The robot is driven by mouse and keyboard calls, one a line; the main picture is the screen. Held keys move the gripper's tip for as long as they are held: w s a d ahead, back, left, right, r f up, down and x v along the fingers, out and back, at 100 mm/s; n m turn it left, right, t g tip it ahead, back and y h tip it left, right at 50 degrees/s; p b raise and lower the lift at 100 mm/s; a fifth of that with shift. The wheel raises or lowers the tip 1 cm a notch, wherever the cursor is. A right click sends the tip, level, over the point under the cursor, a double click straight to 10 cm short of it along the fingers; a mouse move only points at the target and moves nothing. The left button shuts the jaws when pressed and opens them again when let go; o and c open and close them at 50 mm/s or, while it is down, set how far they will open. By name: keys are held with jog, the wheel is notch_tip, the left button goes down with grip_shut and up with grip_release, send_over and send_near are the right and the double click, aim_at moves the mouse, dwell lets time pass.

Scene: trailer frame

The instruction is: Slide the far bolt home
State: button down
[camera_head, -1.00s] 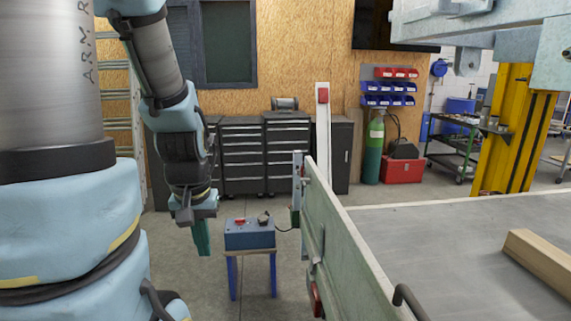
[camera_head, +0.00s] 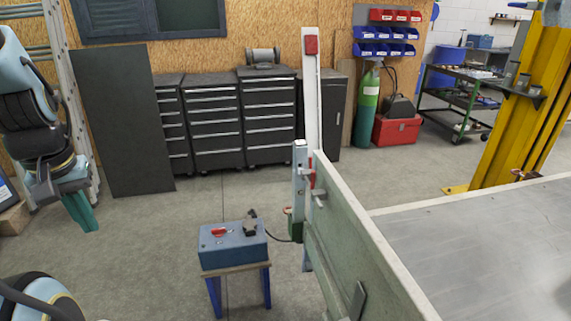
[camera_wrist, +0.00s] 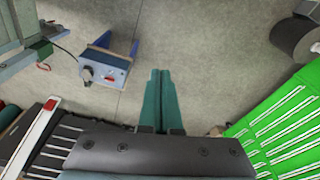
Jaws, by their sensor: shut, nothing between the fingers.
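The trailer's grey side board (camera_head: 362,240) runs from the lower right to a metal corner post (camera_head: 299,195) at its far end. A red handle (camera_head: 311,172) sits at that post near the board's top, and I take it for the far bolt. I cannot tell how far its rod reaches. A small red part by the trailer corner (camera_wrist: 43,66) shows in the wrist view. My gripper (camera_head: 84,215) hangs at the left, pointing down, well apart from the bolt. Its teal fingers (camera_wrist: 160,88) are together and empty in the wrist view, over bare floor.
A blue control box (camera_head: 232,244) on a small stand is beside the post, with a cable running to it. A white upright with a red top (camera_head: 311,95) stands behind. Drawer cabinets (camera_head: 212,125) line the wall. Open concrete floor lies between my gripper and the stand.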

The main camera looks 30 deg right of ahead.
jog(key=shift+w, duration=0.3)
jog(key=w+d+f+m+t+h+b, duration=0.1)
jog(key=w+d+m+t+h+b, duration=0.15)
jog(key=d+m, duration=1.1)
jog(key=s+d+m+g+h, duration=0.1)
jog(key=s+d+m, duration=0.3)
jog(key=d, duration=0.9)
jog(key=s+d+r+m+h, duration=0.1)
jog(key=s+d+m+h, duration=0.2)
jog(key=s+d, duration=0.4)
jog(key=d+m+b, duration=0.1)
jog(key=d, duration=0.6)
jog(key=shift+s+d+r+g, duration=0.15)
jog(key=shift+s+d+g, duration=0.1)
jog(key=shift+g, duration=0.1)
jog(key=shift+m, duration=0.25)
